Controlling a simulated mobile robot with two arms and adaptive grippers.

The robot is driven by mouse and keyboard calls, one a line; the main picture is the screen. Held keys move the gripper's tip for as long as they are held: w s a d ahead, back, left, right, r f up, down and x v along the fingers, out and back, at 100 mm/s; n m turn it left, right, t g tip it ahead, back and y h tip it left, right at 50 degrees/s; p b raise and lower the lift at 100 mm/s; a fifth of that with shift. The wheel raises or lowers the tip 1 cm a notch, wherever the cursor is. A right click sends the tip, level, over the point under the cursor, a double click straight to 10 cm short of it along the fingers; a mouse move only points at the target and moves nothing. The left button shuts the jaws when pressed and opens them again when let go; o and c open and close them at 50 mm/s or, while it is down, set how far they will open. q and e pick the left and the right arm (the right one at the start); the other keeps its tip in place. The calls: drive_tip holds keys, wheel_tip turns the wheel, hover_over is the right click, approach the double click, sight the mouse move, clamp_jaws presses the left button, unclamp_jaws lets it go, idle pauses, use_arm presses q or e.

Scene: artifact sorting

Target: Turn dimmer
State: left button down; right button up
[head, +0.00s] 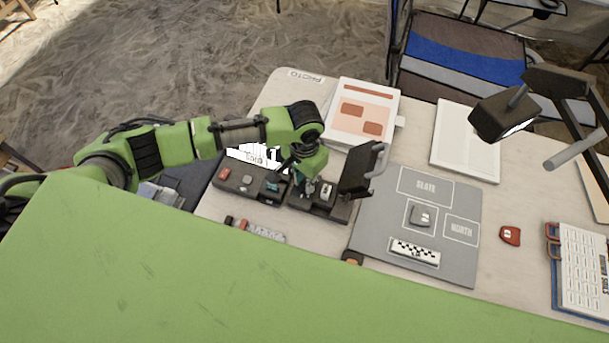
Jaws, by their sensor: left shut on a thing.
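A dark control box (322,208) sits on the table with a pale switch-like part (326,190) on top. My left gripper (304,180) is down at the left end of this box, its fingers shut on a small part there, which looks like the dimmer knob. The fingers and wrist mostly hide that part, so its turn angle cannot be seen. A dark upright panel with a grey handle (362,170) stands at the box's right end. My right gripper is not in view.
A dark tray (232,187) with small coloured pieces lies left of the box. A grey mat (385,222) holds a grey stone and a checkered scale. A red piece (510,235) lies to its right. A lamp (500,108) overhangs the right side.

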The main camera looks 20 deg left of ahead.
sight(304, 184)
use_arm(q)
drive_tip(key=m+p, duration=0.1)
drive_tip(key=m, duration=0.1)
drive_tip(key=shift+r+m+p, duration=0.1)
drive_tip(key=shift+m+p, duration=0.2)
drive_tip(key=shift+m, duration=0.1)
drive_tip(key=shift+m+p, duration=0.3)
drive_tip(key=shift+m, duration=0.4)
drive_tip(key=c, duration=1.8)
unclamp_jaws()
drive_tip(key=shift+c, duration=0.2)
wheel_tip(304, 184, up, 12)
